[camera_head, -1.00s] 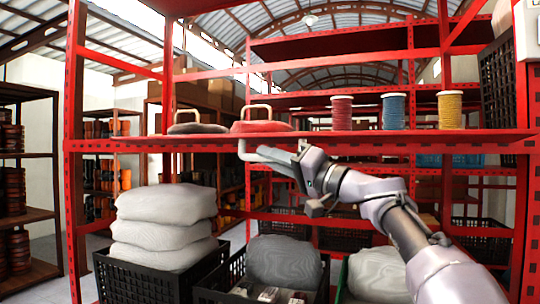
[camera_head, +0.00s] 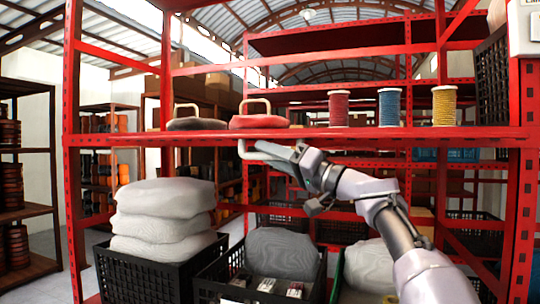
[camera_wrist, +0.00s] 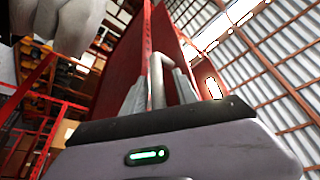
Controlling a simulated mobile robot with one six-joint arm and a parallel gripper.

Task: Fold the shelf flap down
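The red shelf flap (camera_head: 400,134) is a long level board across the front of the rack. A pale U-shaped handle (camera_head: 246,150) hangs below its front edge, left of the middle. My gripper (camera_head: 262,149) is at this handle from the right, just under the board. In the wrist view a pale bar of the handle (camera_wrist: 156,74) runs between my grey fingers (camera_wrist: 158,90), in front of a red panel. The fingers lie close on both sides of it; I cannot tell whether they press on it.
On the board stand a dark and a red flat thing (camera_head: 259,121) with handles, and red, blue and yellow spools (camera_head: 444,106). Below are black crates (camera_head: 150,284) with pale sacks (camera_head: 163,212). Red uprights (camera_head: 73,170) frame the rack. A brown shelf (camera_head: 30,206) stands left.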

